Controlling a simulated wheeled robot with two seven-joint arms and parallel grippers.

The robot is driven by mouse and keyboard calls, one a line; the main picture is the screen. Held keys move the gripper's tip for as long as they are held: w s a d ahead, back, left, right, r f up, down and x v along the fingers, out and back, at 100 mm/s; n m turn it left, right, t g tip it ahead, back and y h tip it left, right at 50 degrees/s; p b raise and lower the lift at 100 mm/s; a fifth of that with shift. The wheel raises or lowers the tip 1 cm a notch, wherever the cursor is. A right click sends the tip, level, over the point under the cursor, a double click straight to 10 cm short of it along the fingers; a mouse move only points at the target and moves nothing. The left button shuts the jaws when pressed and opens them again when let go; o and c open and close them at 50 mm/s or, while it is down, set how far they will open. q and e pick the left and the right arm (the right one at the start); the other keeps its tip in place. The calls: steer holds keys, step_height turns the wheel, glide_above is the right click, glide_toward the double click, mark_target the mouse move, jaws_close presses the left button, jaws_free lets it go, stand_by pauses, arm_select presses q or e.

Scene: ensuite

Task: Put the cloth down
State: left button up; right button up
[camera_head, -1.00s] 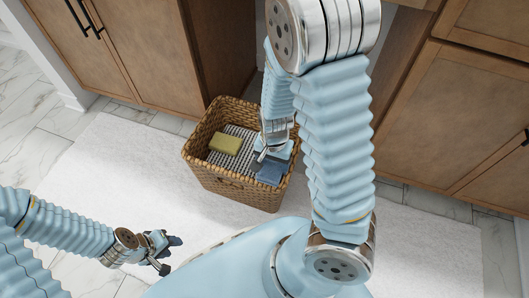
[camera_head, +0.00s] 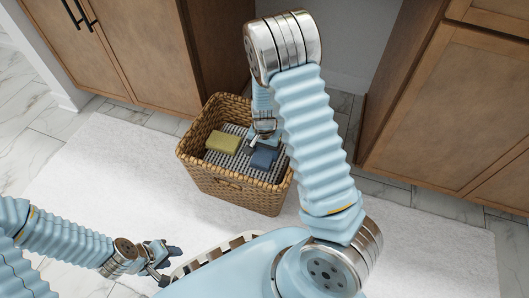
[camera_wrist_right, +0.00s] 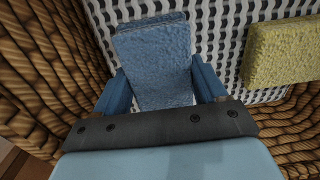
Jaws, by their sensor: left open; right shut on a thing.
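A blue cloth (camera_head: 264,158), a thick folded-looking block, is inside the wicker basket (camera_head: 236,194) at its right side. My right gripper (camera_head: 262,140) reaches down into the basket, partly hidden by its own wrist. In the right wrist view the blue cloth (camera_wrist_right: 155,60) sits between the two blue fingers (camera_wrist_right: 163,88), which are shut on it. The cloth is close over the basket's black-and-white patterned bottom; I cannot tell whether it touches. My left gripper (camera_head: 168,266) is open and empty, low at the left, away from the basket.
A yellow-green sponge (camera_head: 223,142) lies in the basket left of the cloth; it also shows in the right wrist view (camera_wrist_right: 284,54). The basket stands on a white mat (camera_head: 110,165). Wooden cabinets (camera_head: 140,55) stand behind left and right (camera_head: 455,110), with a gap between them.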

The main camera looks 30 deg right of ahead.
mark_target(265, 152)
steer(key=shift+f, duration=0.1)
steer(key=o, duration=1.2)
step_height(265, 152, up, 12)
steer(key=p, duration=0.4)
steer(key=shift+r, duration=0.2)
